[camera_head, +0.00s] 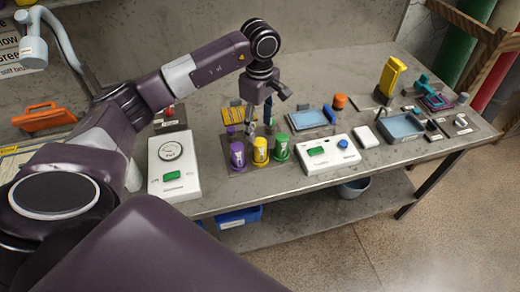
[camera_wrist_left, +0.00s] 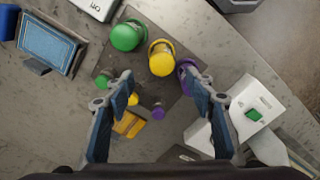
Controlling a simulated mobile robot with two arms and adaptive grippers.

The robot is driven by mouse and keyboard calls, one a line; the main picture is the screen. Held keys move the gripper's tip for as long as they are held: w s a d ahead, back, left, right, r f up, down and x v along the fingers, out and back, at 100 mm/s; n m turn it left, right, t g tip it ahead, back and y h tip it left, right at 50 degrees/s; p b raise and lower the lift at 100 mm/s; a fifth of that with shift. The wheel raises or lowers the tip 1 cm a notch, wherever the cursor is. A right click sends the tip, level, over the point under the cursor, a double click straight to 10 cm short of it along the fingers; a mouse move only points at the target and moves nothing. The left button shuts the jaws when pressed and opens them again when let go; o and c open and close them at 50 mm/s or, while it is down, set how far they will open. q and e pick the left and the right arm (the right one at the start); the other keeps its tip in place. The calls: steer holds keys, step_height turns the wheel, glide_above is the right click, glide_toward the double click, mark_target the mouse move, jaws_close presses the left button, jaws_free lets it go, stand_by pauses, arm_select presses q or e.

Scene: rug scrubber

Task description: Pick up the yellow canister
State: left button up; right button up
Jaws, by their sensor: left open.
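The yellow canister (camera_head: 261,151) stands upright on a dark mat (camera_head: 240,170) on the workbench, between a purple canister (camera_head: 238,155) and a green canister (camera_head: 281,148). My left gripper (camera_head: 261,122) hangs pointing down, above and slightly behind the canisters. In the left wrist view, the yellow canister (camera_wrist_left: 162,60) is just beyond the open, empty fingers (camera_wrist_left: 160,82), not between them. The green canister (camera_wrist_left: 127,37) is to its left. The purple canister (camera_wrist_left: 186,74) is to its right, partly hidden by a finger. My right gripper is not seen.
A white device with a dial (camera_head: 172,165) stands left of the canisters, and a white box with a green button (camera_head: 328,154) stands right. Small coloured pieces, including a yellow one (camera_wrist_left: 133,99), lie behind the canisters. A blue tray (camera_head: 402,127) is farther right.

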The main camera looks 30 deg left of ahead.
mark_target(260, 141)
arm_select(q)
steer(key=f+p, duration=0.1)
steer(key=f, duration=0.1)
steer(key=f+p, duration=0.1)
steer(key=f, duration=0.1)
steer(key=f+p, duration=0.1)
steer(key=f, duration=0.1)
steer(key=shift+s+d, duration=0.25)
steer(key=shift+f, duration=0.3)
steer(key=shift+w, duration=0.1)
steer(key=shift+c, duration=0.6)
steer(key=c, duration=1.2)
steer(key=shift+r, duration=0.1)
